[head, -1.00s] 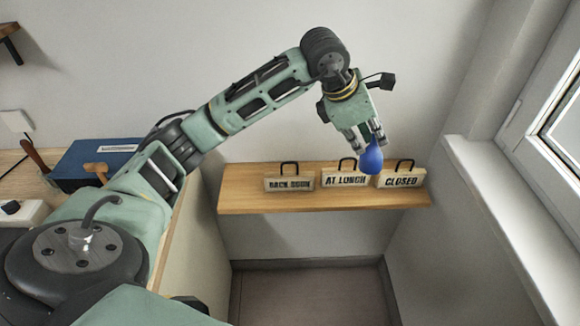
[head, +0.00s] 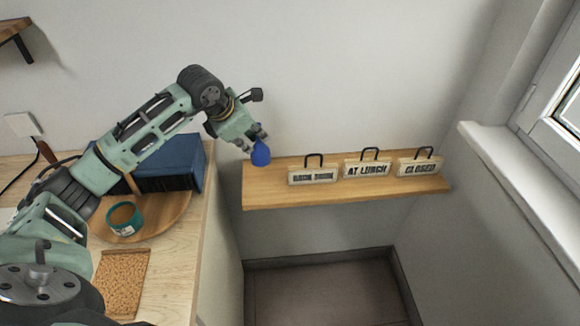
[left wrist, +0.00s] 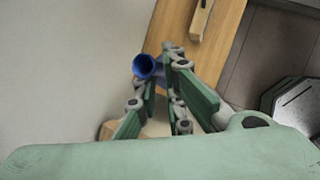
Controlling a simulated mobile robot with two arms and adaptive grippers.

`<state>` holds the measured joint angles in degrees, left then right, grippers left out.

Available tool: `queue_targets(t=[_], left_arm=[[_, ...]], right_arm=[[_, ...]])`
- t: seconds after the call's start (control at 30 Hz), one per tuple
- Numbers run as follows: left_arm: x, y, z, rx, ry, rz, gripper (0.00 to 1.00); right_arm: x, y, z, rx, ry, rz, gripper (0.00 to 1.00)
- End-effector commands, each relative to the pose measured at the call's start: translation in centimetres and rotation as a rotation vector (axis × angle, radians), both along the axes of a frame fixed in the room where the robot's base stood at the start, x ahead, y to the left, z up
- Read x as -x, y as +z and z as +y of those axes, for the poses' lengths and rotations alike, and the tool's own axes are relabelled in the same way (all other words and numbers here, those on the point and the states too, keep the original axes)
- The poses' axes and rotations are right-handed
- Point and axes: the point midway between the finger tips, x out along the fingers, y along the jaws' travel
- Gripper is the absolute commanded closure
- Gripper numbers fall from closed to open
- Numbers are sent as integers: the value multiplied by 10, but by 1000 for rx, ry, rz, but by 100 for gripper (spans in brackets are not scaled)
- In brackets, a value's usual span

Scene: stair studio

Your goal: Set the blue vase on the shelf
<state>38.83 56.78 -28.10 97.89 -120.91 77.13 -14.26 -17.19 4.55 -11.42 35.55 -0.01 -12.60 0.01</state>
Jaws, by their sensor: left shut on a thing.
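The blue vase (head: 261,153) is small and rounded. My left gripper (head: 256,139) is shut on it and holds it near the left end of the wooden shelf (head: 345,193). In the left wrist view the vase's open mouth (left wrist: 146,66) shows at the fingertips (left wrist: 160,75), with the shelf (left wrist: 227,25) beside it. I cannot tell whether the vase touches the shelf. My right gripper is in neither view.
Three signs stand on the shelf: "BACK SOON" (head: 313,175), "AT LUNCH" (head: 367,168) and "CLOSED" (head: 420,167). A counter (head: 177,265) at left bears a blue box (head: 185,165), a round wooden tray (head: 172,220) and a teal bowl (head: 124,222).

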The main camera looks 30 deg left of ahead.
Motion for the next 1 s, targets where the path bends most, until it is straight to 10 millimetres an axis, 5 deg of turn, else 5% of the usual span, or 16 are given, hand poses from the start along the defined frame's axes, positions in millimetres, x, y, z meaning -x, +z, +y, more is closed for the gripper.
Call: queue_targets(t=[0.23, 0.67, 1.0], left_arm=[[1, -44, -1, 2, 1, 6, 100], [1, -90, -1, 2, 1, 5, 100], [0, -98, -1, 0, 0, 1, 100]], right_arm=[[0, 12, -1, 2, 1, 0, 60], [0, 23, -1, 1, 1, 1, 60], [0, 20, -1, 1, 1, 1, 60]])
